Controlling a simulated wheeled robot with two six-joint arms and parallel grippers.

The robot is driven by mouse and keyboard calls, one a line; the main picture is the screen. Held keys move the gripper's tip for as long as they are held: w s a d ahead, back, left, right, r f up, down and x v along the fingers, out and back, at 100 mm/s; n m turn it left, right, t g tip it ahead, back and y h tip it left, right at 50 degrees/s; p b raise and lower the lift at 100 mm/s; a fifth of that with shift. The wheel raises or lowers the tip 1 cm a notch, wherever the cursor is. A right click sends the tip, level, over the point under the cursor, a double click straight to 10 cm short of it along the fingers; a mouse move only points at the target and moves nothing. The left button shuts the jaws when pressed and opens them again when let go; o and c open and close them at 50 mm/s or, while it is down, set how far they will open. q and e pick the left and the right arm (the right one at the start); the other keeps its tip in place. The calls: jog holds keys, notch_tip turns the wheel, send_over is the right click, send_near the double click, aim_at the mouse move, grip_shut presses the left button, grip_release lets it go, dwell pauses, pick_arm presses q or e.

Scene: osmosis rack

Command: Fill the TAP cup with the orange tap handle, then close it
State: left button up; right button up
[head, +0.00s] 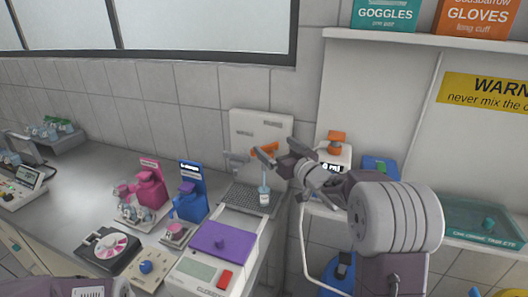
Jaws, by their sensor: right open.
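The orange tap handle (264,149) is on the white dispenser (262,122) at the back of the counter. The small cup (264,198) stands upright on the grey drip grid below it; its label is too small to read surely. A thin pale blue stream (263,178) runs down into the cup. How full the cup is cannot be seen. My right gripper (272,161) is open, close to the right of the handle and just below it; whether it touches cannot be told. My left gripper is out of view.
Pink (150,188) and blue (189,199) bottle stands are left of the dispenser. A scale with a purple plate (222,242) and a dial device (105,249) lie in front. Shelves are on the right. The back left counter is partly clear.

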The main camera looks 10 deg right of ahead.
aim_at(266, 149)
jog(key=f, duration=0.4)
jog(key=shift+w, duration=0.35)
jog(key=p+x, duration=0.1)
jog(key=p, duration=0.1)
jog(key=r+p+x, duration=0.1)
jog(key=p+x, duration=0.1)
jog(key=shift+w+a, duration=0.1)
jog(key=shift+w, duration=0.15)
jog(key=w, duration=0.2)
jog(key=w+a+f, duration=0.1)
